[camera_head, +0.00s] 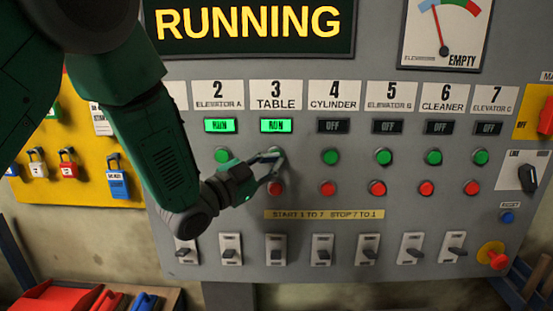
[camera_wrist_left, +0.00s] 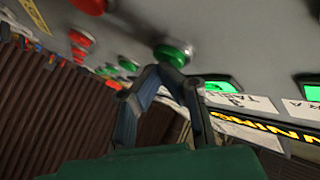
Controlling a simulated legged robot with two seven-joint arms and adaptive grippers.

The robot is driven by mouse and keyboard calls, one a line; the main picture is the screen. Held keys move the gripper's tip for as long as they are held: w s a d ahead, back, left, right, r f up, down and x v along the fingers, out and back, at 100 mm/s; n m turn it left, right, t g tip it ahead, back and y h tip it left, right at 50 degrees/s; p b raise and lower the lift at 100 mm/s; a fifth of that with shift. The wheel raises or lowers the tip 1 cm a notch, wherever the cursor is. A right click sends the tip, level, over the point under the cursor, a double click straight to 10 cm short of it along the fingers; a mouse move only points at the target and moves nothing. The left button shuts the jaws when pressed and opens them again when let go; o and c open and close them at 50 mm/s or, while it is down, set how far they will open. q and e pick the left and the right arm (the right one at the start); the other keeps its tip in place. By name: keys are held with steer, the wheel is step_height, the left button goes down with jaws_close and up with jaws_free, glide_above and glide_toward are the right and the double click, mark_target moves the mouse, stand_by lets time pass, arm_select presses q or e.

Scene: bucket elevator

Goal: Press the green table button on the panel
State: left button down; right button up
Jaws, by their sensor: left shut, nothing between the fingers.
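The grey panel (camera_head: 300,215) carries a row of green buttons above a row of red ones. The green table button (camera_wrist_left: 174,54) is in column 3; in the head view the fingers mostly hide it. My left gripper (camera_head: 277,154) is shut and empty, its fingertips at this button. In the left wrist view the fingertips (camera_wrist_left: 160,70) meet right beside the green button; I cannot tell whether they touch it. The table indicator (camera_head: 276,125) is lit green and reads RUN. My right gripper is in neither view.
The red button (camera_head: 276,188) of column 3 sits just below the fingers. The elevator A green button (camera_head: 222,155) is to the left and the cylinder one (camera_head: 330,157) to the right. Several switches line the bottom. A sign (camera_head: 250,25) reads RUNNING.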

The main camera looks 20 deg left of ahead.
arm_select(q)
steer(key=shift+s+d, duration=0.3)
steer(key=shift+s, duration=0.25)
steer(key=shift+s+d+b, duration=0.15)
steer(key=shift+s+d, duration=0.1)
steer(key=shift+s, duration=0.55)
steer(key=shift+s+d+b, duration=0.1)
steer(key=shift+s+d, duration=0.15)
steer(key=shift+s, duration=0.55)
steer(key=shift+s+d+b, duration=0.15)
steer(key=shift+s+d, duration=0.1)
steer(key=shift+s, duration=0.55)
steer(key=shift+f, duration=0.1)
